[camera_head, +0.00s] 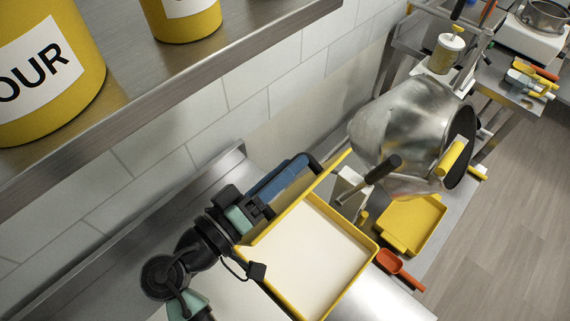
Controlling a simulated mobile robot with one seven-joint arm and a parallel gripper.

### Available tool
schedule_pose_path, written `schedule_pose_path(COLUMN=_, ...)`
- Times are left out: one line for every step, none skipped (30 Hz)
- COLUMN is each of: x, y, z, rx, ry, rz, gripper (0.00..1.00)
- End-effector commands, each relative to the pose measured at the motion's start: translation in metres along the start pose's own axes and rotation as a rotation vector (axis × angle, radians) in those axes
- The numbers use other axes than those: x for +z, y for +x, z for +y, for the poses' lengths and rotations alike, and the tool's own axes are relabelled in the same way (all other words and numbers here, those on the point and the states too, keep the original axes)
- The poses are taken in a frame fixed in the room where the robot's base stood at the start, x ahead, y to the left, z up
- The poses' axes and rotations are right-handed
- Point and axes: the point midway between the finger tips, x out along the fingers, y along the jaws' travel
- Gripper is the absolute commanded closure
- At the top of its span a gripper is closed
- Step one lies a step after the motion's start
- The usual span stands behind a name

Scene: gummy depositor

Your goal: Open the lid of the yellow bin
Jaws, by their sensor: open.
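The yellow bin (352,268) sits on the steel counter at the lower middle. Its yellow rim surrounds a flat, pale white surface. A thin yellow panel (328,176), which looks like the lid seen nearly edge-on, stands up along the bin's wall-side edge. My gripper (288,178) is on the wall side of this panel, close beside it, with its dark and blue parts lying along it. The jaws are open and no object shows between them. Whether the gripper touches the panel is hard to tell, and the fingertips are partly hidden.
A steel drum (400,125) with a dark mouth stands right of the bin. A yellow tray (415,222) and a red scoop (398,267) lie near it. A steel shelf (165,75) with yellow canisters (55,75) overhangs at upper left. The tiled wall is close behind my arm.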

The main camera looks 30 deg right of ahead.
Motion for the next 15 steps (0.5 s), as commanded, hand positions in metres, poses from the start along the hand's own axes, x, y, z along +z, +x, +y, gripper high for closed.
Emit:
schedule_pose_path(x=0.0002, y=0.0, z=-0.0002, rx=0.0, ry=0.0, rz=0.0, gripper=0.49)
schedule_pose_path(x=0.0002, y=-0.0001, z=-0.0002, rx=0.0, ry=0.0, rz=0.0, gripper=0.49)
schedule_pose_path(x=0.0002, y=-0.0001, z=-0.0002, rx=0.0, ry=0.0, rz=0.0, gripper=0.49)
schedule_pose_path(x=0.0001, y=-0.0001, z=-0.0001, rx=0.0, ry=0.0, rz=0.0, gripper=0.53)
schedule_pose_path(x=0.0001, y=-0.0002, z=-0.0001, rx=0.0, ry=0.0, rz=0.0, gripper=0.58)
schedule_pose_path(x=0.0001, y=-0.0002, z=-0.0001, rx=0.0, ry=0.0, rz=0.0, gripper=0.65)
schedule_pose_path(x=0.0001, y=-0.0003, z=-0.0001, rx=0.0, ry=0.0, rz=0.0, gripper=0.71)
schedule_pose_path(x=0.0, y=-0.0003, z=-0.0001, rx=0.0, ry=0.0, rz=0.0, gripper=0.76)
schedule_pose_path(x=0.0, y=-0.0003, z=-0.0001, rx=0.0, ry=0.0, rz=0.0, gripper=0.83)
schedule_pose_path(x=0.0, y=-0.0004, z=-0.0001, rx=0.0, ry=0.0, rz=0.0, gripper=0.89)
schedule_pose_path(x=0.0, y=-0.0004, z=-0.0001, rx=0.0, ry=0.0, rz=0.0, gripper=0.94)
schedule_pose_path(x=0.0001, y=-0.0004, z=-0.0002, rx=0.0, ry=0.0, rz=-0.001, gripper=1.0)
schedule_pose_path(x=0.0001, y=-0.0004, z=-0.0002, rx=0.0, ry=0.0, rz=0.0, gripper=1.0)
schedule_pose_path(x=0.0001, y=-0.0004, z=-0.0003, rx=0.0, ry=-0.001, rz=-0.001, gripper=1.0)
schedule_pose_path(x=0.0001, y=-0.0005, z=-0.0003, rx=0.0, ry=-0.001, rz=-0.001, gripper=1.0)
